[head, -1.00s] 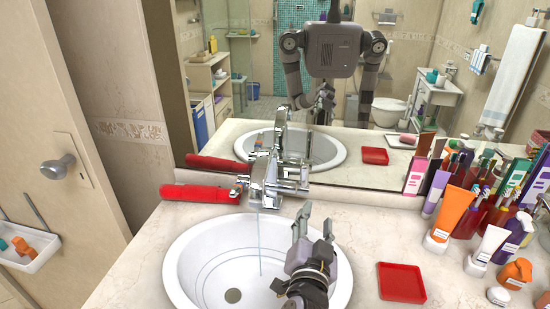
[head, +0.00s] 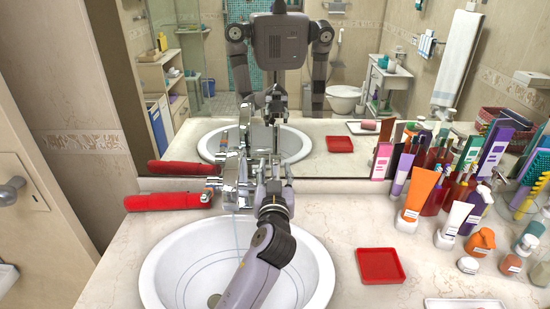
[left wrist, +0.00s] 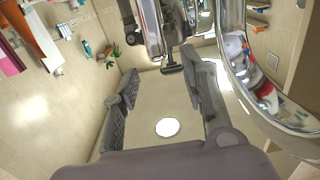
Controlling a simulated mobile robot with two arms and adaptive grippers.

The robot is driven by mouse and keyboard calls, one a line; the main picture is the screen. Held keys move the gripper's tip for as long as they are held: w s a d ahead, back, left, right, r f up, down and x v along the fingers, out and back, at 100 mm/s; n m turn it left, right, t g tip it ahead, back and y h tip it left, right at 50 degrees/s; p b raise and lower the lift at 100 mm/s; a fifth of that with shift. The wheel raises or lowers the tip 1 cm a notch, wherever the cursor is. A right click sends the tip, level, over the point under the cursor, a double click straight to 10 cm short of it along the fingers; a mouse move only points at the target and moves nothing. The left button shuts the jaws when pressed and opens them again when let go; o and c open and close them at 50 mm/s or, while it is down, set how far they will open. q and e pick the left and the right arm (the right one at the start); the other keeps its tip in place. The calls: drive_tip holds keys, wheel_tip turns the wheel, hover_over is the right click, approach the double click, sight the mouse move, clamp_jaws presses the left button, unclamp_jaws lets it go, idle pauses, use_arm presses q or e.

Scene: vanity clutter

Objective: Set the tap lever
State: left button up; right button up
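The chrome tap (head: 233,190) stands at the back of the white washbasin (head: 155,262), and a thin stream of water falls from it. Its lever is hard to tell apart from the rest of the chrome and its mirror reflection. My left gripper (head: 270,175) is beside the tap, just to its right, with fingers pointing toward the mirror. In the left wrist view my left gripper (left wrist: 165,95) has its two fingers apart with nothing between them. Chrome of the tap (left wrist: 232,50) fills the top and right there. Contact cannot be told. My right gripper is not seen.
A red long-handled object (head: 165,202) lies left of the tap. A red square tray (head: 381,266) lies right of the basin, with bare counter around it. Several bottles and tubes, including an orange tube (head: 417,195), crowd the right side. The mirror (head: 330,110) rises behind the counter.

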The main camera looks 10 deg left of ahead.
sight(276, 160)
use_arm(q)
drive_tip(key=w, duration=0.2)
drive_tip(key=w+a, duration=0.1)
drive_tip(key=w, duration=0.2)
drive_tip(key=shift+w, duration=0.3)
drive_tip(key=shift+c, duration=0.4)
clamp_jaws()
